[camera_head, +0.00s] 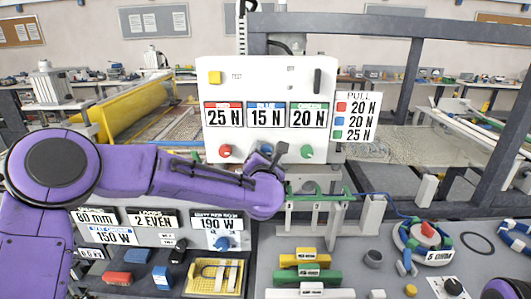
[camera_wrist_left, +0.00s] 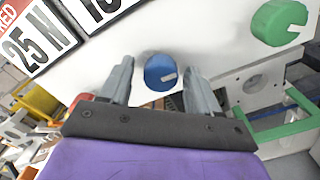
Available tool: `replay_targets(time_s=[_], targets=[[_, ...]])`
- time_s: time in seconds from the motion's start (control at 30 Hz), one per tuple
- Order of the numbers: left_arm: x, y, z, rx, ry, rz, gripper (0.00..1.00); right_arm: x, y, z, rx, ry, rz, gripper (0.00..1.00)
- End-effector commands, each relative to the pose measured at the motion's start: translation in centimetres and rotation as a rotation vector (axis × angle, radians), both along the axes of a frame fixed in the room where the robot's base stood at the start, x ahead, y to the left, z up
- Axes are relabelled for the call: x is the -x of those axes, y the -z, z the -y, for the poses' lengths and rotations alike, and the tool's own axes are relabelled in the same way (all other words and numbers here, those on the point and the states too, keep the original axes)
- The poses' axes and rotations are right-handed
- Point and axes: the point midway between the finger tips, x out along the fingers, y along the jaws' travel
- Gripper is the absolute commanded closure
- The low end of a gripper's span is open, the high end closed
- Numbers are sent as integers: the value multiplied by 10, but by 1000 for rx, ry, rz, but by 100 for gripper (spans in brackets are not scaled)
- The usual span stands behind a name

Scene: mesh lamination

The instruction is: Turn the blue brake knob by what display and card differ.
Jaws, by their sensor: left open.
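The white panel (camera_head: 250,75) has a display reading red 25 N, blue 15 N and green 20 N. The PULL card (camera_head: 357,118) beside it reads red 20 N, blue 20 N, green 25 N. The blue brake knob (camera_head: 266,149) sits under the blue reading, partly hidden by my left gripper (camera_head: 262,168). In the left wrist view the blue knob (camera_wrist_left: 160,72) shows a pale pointer mark. My left gripper (camera_wrist_left: 160,80) is open, one finger on each side of it, with gaps visible.
A red knob (camera_head: 225,151) and a green knob (camera_head: 307,151) flank the blue one closely. Below stand a green bracket (camera_head: 318,195), a yellow tray (camera_head: 213,278) and colored blocks (camera_head: 306,276). A dark frame (camera_head: 400,85) rises behind the card.

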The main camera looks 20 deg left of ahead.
Motion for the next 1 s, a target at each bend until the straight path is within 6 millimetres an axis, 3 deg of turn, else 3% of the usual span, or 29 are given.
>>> replay_targets(time_s=[0.07, 0.23, 0.27, 0.67, 1.0], targets=[[0, 0, 0, 0, 0, 0, 38, 0, 0, 0, 0, 0, 0, 100], [0, 0, 0, -1, -1, -1, 90, 0, 0, 0, 0, 0, 0, 100], [1, 1, 0, -1, -1, -1, 94, 0, 0, 0, 0, 0, 0, 100], [1, 2, -1, -48, -2, -16, 94, 0, 2, 0, 0, 0, 0, 100], [1, 1, -1, -271, -2, -82, 94, 0, 4, 0, 0, 0, 0, 100]])
